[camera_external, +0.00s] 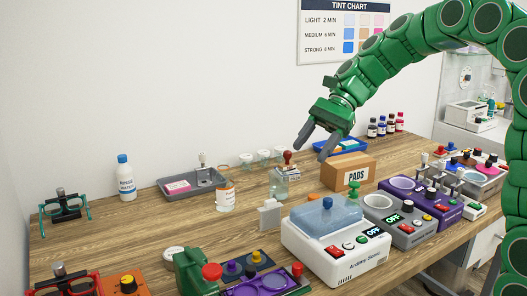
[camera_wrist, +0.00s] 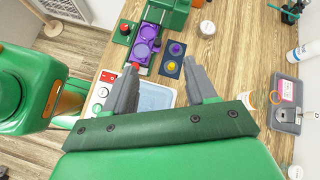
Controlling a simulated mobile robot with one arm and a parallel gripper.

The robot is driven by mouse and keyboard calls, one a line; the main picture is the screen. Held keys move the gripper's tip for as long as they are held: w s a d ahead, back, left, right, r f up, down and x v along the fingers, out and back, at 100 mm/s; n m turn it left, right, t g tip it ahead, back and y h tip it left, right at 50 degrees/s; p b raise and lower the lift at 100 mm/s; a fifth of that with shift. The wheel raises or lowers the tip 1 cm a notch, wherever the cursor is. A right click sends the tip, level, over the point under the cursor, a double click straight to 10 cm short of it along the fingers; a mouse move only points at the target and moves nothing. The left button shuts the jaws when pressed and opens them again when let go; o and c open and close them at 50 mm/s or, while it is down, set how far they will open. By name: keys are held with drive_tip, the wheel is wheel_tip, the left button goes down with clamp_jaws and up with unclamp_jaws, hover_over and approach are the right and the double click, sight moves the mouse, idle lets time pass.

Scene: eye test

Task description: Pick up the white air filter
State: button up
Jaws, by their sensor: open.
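I cannot tell for sure which thing is the white air filter. A small white round, flat piece (camera_external: 173,253) lies on the table at the front left, behind the green device; a similar white disc (camera_wrist: 207,28) shows at the top of the wrist view. A small pale upright block (camera_external: 269,214) stands left of the white device with the clear blue tank. My gripper (camera_external: 311,151) is high above the table, left of and above the PADS box. Its two fingers are spread and empty, and they also show in the wrist view (camera_wrist: 160,68).
A grey tray (camera_external: 207,191) and white bottle (camera_external: 126,180) stand behind left. Bare wood (camera_external: 110,228) shows at the left.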

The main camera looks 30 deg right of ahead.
sight(272, 206)
drive_tip(key=shift+w+d+f+m+t+y, duration=1.3)
drive_tip(key=shift+w+m, duration=1.5)
drive_tip(key=shift+w, duration=3.55)
drive_tip(key=shift+g, duration=0.3)
wheel_tip(272, 206, down, 17)
drive_tip(key=shift+d+r, duration=0.1)
drive_tip(key=shift+f, duration=0.25)
drive_tip(key=shift+x, duration=1.15)
drive_tip(key=shift+w+r+x, duration=0.1)
drive_tip(key=shift+w+x, duration=0.05)
drive_tip(key=shift+x, duration=0.75)
drive_tip(key=shift+w+r+x, duration=0.1)
drive_tip(key=shift+w+x, duration=0.05)
drive_tip(key=shift+x, duration=0.75)
drive_tip(key=shift+w+r+x, duration=0.1)
drive_tip(key=shift+w+x, duration=0.05)
drive_tip(key=shift+x, duration=0.75)
drive_tip(key=shift+c, duration=0.4)
clamp_jaws()
